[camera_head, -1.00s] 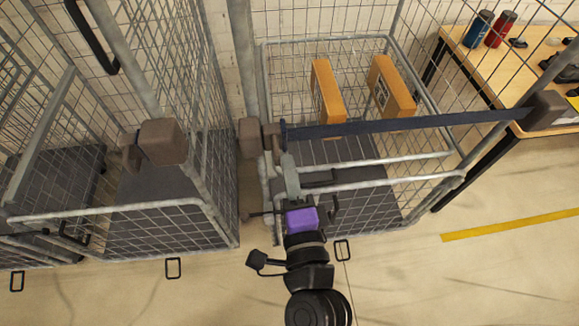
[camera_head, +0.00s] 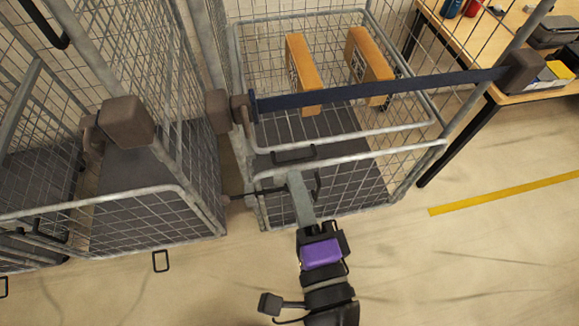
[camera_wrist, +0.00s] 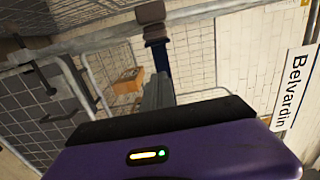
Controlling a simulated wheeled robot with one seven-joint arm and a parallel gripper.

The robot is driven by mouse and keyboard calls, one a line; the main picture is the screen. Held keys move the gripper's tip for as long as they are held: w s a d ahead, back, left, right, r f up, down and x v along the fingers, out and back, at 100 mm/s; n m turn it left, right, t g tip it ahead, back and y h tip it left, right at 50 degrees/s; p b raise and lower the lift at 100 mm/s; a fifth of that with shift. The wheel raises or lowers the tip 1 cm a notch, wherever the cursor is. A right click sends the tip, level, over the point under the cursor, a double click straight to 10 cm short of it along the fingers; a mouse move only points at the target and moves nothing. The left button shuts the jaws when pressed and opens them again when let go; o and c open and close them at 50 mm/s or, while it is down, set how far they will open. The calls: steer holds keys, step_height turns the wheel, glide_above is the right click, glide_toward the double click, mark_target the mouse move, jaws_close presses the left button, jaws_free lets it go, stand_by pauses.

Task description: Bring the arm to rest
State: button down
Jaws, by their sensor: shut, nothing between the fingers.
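My gripper (camera_head: 297,178) has a purple body and grey fingers. It is shut and empty, low in the middle of the head view. Its fingers point toward the front of the wire cage (camera_head: 402,143), at the lower front bars, apart from the dark blue strap (camera_head: 385,90). The strap runs across the cage front between brown end pieces.
Two orange boxes (camera_head: 303,72) (camera_head: 370,62) stand inside the cage. Another wire cage (camera_head: 150,190) stands at the left. A wooden table (camera_head: 490,45) with bottles and items is at the upper right. Bare floor with a yellow line (camera_head: 500,194) lies at the lower right.

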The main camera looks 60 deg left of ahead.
steer(key=shift+s+d, duration=0.15)
steer(key=shift+d, duration=0.2)
stand_by(0.4)
steer(key=w+d+f+n+t+h, duration=0.1)
steer(key=w+d+t+h, duration=0.3)
steer(key=d, duration=0.6)
steer(key=w+d+f+t+h, duration=0.1)
steer(key=w+d+t+h, duration=0.1)
steer(key=d+t+h, duration=0.6)
steer(key=s+d+f+n+g+h, duration=0.1)
steer(key=s+d+f+h, duration=0.1)
steer(key=s+d, duration=0.6)
steer(key=s+d+f+n+g+h, duration=0.1)
steer(key=s+d+f+g+h, duration=0.1)
steer(key=s+d, duration=0.6)
steer(key=d+h, duration=0.1)
steer(key=d, duration=0.3)
steer(key=shift+s+d+f+n, duration=0.2)
steer(key=shift+d+n, duration=0.15)
steer(key=shift+n, duration=0.05)
